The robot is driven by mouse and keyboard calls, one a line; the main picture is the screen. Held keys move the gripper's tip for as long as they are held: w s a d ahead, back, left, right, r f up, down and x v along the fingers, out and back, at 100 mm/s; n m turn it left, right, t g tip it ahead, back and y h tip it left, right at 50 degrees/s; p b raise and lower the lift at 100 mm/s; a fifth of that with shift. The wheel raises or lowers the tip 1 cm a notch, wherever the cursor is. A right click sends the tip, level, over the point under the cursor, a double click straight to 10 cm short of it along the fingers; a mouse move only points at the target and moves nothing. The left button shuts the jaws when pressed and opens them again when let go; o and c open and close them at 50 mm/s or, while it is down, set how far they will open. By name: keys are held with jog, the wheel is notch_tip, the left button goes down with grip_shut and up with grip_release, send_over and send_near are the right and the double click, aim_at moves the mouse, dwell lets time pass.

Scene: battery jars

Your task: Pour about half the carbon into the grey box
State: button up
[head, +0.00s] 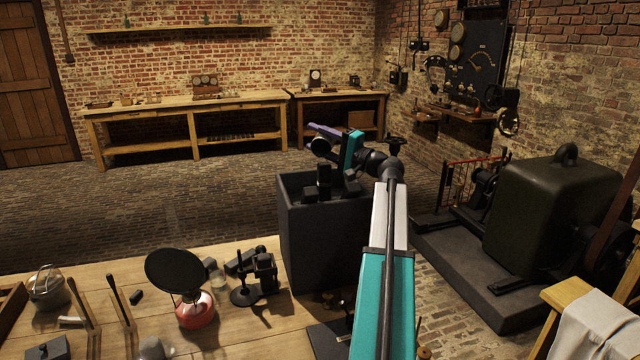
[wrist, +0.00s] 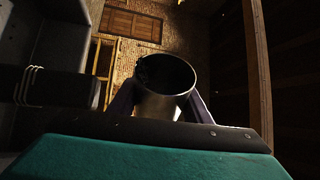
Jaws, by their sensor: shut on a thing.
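My gripper (head: 325,138), with purple fingers, is above the box's far left part and shut on a metal can. In the wrist view the can (wrist: 160,104) sits between the fingers (wrist: 160,100), its round mouth showing and its inside dark. In the head view a dark round end of the can (head: 321,146) shows beside the fingers. I cannot make out how much carbon is inside.
The near wooden table (head: 230,325) holds a red-based lamp with a black disc (head: 174,272), a small black stand (head: 256,278), a glass jar (head: 47,288) and dark pieces. A large dark machine (head: 550,225) stands right of my arm. The floor behind the box is clear.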

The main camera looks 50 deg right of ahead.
jog(key=shift+w+d+f+m+g+p, duration=0.15)
jog(key=shift+m+p, duration=0.35)
jog(key=shift+p, duration=0.85)
jog(key=shift+d+f+m+g+p, duration=0.1)
jog(key=shift+m+g+p, duration=0.3)
jog(key=shift+p, duration=0.95)
jog(key=m+p, duration=0.1)
jog(key=p, duration=0.1)
jog(key=m+p, duration=0.1)
jog(key=p, duration=0.2)
jog(key=shift+w+d+r+h, duration=0.15)
jog(key=shift+d+r+h, duration=0.05)
jog(key=shift+r+h, duration=0.2)
jog(key=f+m+p, duration=0.1)
jog(key=p, duration=0.4)
jog(key=shift+w+d+g, duration=0.1)
jog(key=shift+d+g, duration=0.05)
jog(key=shift+g, duration=0.2)
jog(key=shift+m, duration=0.4)
jog(key=f+m+p, duration=0.1)
jog(key=p, duration=0.2)
jog(key=shift+d+g, duration=0.1)
jog(key=shift+g, duration=0.3)
jog(key=shift+r, duration=0.1)
jog(key=p, duration=0.1)
jog(key=m+p, duration=0.1)
jog(key=p, duration=0.1)
jog(key=shift+r+m+g, duration=0.25)
jog(key=shift+m+g, duration=0.05)
jog(key=shift+g, duration=0.1)
